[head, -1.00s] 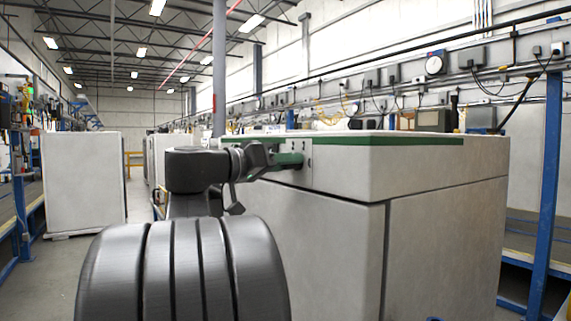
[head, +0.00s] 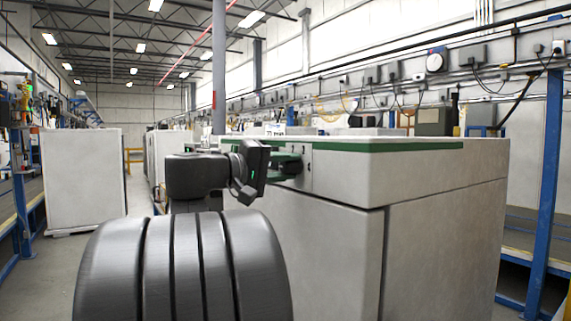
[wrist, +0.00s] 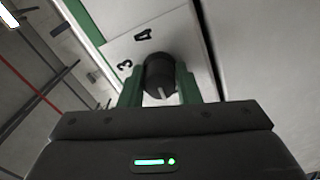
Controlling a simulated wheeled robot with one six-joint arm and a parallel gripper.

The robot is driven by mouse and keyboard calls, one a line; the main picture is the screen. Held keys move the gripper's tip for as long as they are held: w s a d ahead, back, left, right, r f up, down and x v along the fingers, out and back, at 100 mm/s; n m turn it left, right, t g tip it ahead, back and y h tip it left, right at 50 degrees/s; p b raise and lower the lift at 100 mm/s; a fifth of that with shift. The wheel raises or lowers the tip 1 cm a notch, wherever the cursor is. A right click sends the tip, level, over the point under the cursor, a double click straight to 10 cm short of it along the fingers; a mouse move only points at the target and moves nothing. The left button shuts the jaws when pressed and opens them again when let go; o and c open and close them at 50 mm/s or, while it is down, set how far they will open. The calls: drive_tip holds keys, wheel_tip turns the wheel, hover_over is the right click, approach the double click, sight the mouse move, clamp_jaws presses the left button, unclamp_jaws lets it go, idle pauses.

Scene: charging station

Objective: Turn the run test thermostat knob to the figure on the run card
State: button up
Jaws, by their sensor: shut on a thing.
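The black thermostat knob (wrist: 158,72) sits on a pale panel in the wrist view, with a white pointer line on its near face. In the head view my gripper (head: 284,166) reaches the left end of the cabinet's front panel, and the knob is mostly hidden there. A small white card (head: 274,131) shows above the cabinet top; its writing is too small to read surely.
The large grey cabinet (head: 440,235) with a green top strip (head: 390,147) fills the right side. Another pale cabinet (head: 83,182) stands at the left, with clear floor (head: 75,262) in front. A blue post (head: 547,190) stands at the far right.

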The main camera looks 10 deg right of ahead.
drive_tip(key=shift+n, duration=0.5)
drive_tip(key=o, duration=1)
drive_tip(key=b+v, duration=0.1)
drive_tip(key=v, duration=1.2)
drive_tip(key=shift+s+a+b, duration=0.1)
drive_tip(key=shift+a+b, duration=0.25)
drive_tip(key=shift+a, duration=0.05)
drive_tip(key=shift+d, duration=0.15)
drive_tip(key=p+x, duration=0.2)
drive_tip(key=x, duration=1.1)
drive_tip(key=shift+d, duration=0.25)
